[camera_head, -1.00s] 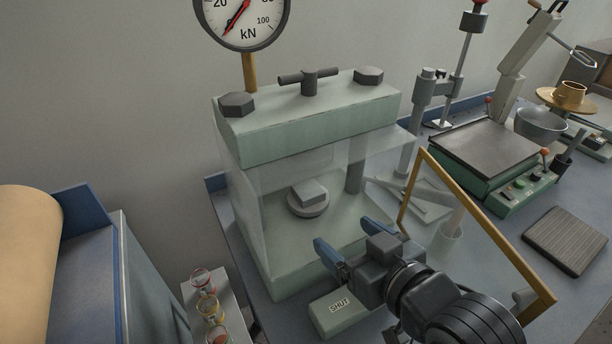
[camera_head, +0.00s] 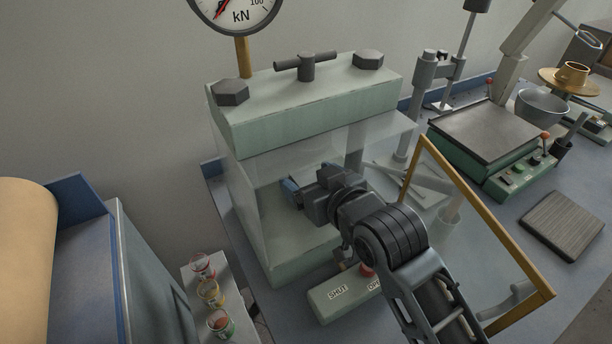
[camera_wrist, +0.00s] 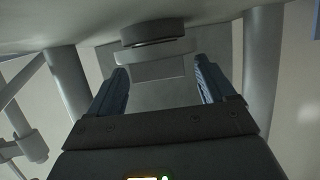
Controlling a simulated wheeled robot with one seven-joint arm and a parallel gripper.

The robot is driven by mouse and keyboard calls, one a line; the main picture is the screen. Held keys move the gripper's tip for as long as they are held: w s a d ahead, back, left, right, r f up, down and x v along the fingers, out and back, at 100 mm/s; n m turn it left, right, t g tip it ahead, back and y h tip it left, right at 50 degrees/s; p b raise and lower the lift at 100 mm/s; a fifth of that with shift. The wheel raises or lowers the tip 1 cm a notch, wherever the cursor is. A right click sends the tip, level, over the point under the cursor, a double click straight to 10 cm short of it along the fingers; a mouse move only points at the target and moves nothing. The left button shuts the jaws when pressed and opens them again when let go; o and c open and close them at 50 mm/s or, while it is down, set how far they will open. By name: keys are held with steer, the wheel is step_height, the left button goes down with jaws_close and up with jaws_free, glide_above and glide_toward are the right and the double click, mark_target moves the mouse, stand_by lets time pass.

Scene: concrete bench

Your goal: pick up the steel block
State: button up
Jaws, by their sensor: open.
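The steel block is hidden behind my gripper (camera_head: 292,190) in the head view. In the wrist view, which looks upside down, a pale grey block (camera_wrist: 152,70) sits against a dark round platen (camera_wrist: 152,31). My gripper (camera_wrist: 160,68) is open there, with one blue finger on each side of the block. The block appears close to the left finger in the picture; I cannot tell whether they touch. In the head view my gripper has reached through the open front of the green press (camera_head: 310,125).
The press has clear side panels, and its open yellow-framed door (camera_head: 490,230) stands close to the right of my arm. A hot plate (camera_head: 485,135) and a ribbed plate (camera_head: 562,225) are on the right.

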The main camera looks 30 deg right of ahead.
steer(key=shift+w, duration=0.1)
steer(key=c, duration=1.4)
